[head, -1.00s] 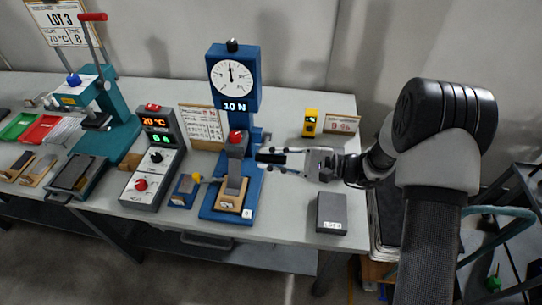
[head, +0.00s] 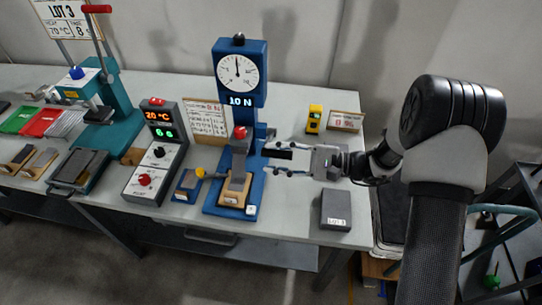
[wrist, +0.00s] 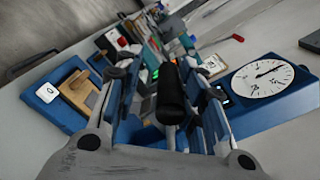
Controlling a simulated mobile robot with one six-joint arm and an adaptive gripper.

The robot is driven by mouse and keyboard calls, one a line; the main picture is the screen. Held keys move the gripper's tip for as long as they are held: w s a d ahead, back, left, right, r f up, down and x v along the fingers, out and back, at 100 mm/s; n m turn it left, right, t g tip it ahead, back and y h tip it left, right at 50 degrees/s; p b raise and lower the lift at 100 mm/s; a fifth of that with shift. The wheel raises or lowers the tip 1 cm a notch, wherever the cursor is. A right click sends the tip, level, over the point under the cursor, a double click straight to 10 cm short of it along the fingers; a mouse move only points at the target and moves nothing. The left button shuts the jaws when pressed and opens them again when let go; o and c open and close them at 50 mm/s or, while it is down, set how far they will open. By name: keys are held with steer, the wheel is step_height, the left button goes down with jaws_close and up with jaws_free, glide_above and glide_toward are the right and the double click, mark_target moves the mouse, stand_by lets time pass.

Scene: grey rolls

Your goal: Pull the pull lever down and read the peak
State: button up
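The blue peel tester (head: 255,105) stands on the bench with a round white dial (head: 237,72), its needle pointing about straight up, and a display reading 10 N (head: 241,101). The pull lever's black grip (head: 278,153) sticks out to the right of the column. My gripper (head: 279,159) is open around this grip, one finger on each side. In the wrist view the black grip (wrist: 171,95) lies between the spread fingers with gaps on both sides. The dial (wrist: 262,76) shows at the right there. Whether the fingers touch the grip is not clear.
A red-knobbed clamp (head: 240,150) and a wooden block (head: 235,193) are on the tester's base. A control box (head: 150,160) stands left.

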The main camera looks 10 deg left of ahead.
steer(key=d, duration=1.2)
steer(key=shift+w, duration=0.4)
steer(key=s+r+n+g+h, duration=0.1)
steer(key=s+r+n+h, duration=0.3)
steer(key=s, duration=0.3)
steer(key=s+r+n+g+h, duration=0.1)
steer(key=s+r+h, duration=0.35)
steer(key=s, duration=0.25)
steer(key=s+d+r+n+t+h, duration=0.3)
steer(key=s+d+t+h, duration=0.5)
steer(key=d, duration=0.4)
steer(key=shift+s+r+n+h, duration=0.3)
steer(key=shift+r+h, duration=0.15)
steer(key=shift+h, duration=0.2)
